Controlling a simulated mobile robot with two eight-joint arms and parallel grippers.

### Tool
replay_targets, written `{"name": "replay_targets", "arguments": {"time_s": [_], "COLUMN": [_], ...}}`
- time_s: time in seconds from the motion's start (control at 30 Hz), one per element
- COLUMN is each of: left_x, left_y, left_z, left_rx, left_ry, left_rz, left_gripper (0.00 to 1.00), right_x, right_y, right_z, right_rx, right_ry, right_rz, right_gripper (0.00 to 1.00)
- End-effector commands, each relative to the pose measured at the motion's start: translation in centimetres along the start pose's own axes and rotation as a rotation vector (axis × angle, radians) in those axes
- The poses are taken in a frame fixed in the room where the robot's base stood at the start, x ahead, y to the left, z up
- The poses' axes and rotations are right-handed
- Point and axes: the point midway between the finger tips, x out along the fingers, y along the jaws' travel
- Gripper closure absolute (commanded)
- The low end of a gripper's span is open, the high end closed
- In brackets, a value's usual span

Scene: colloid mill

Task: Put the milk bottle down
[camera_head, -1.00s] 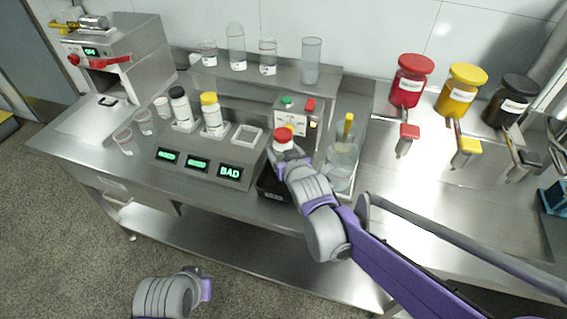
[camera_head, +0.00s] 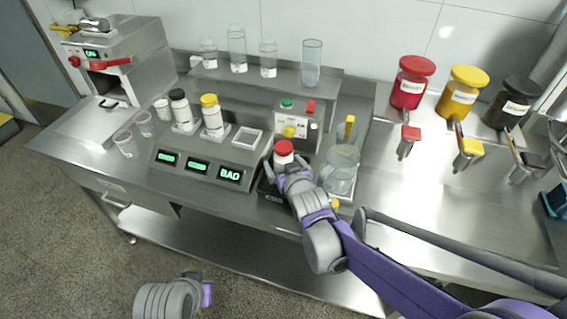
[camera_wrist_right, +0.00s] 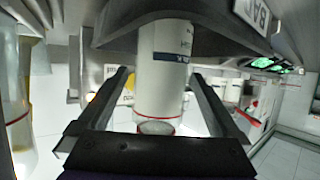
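The milk bottle is white with a red cap (camera_head: 283,147) and stands upright at the small black-fronted unit (camera_head: 272,192) near the counter's front edge. My right gripper (camera_head: 288,180) is around the bottle's sides. The exact contact under the base is hidden. Of my left arm only grey and purple links show; its gripper is not visible.
Left of the bottle is a sloped console with a BAD display (camera_head: 231,175). Bottles with black (camera_head: 178,105) and yellow (camera_head: 211,115) caps stand further left.

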Motion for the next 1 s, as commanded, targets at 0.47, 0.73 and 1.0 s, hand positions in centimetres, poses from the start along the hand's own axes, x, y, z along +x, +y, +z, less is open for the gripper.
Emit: {"name": "replay_targets", "arguments": {"time_s": [0.47,0.73,1.0], "left_x": [-0.6,-1.1,-1.3], "left_y": [0.0,0.0,0.0], "left_z": [-0.4,-0.7,-0.9], "left_rx": [0.000,0.000,0.000], "left_ry": [0.002,0.004,0.006], "left_rz": [0.000,0.000,0.000], "left_gripper": [1.00,1.00,1.00], "right_x": [-4.9,-9.8,-12.0], "right_y": [0.0,0.0,0.0], "right_z": [-0.4,-0.3,-0.3], "right_rx": [-0.001,0.001,-0.001], "right_ry": [0.000,0.000,0.000], "right_rz": [0.000,0.000,0.000], "right_gripper": [0.00,0.00,0.00]}}
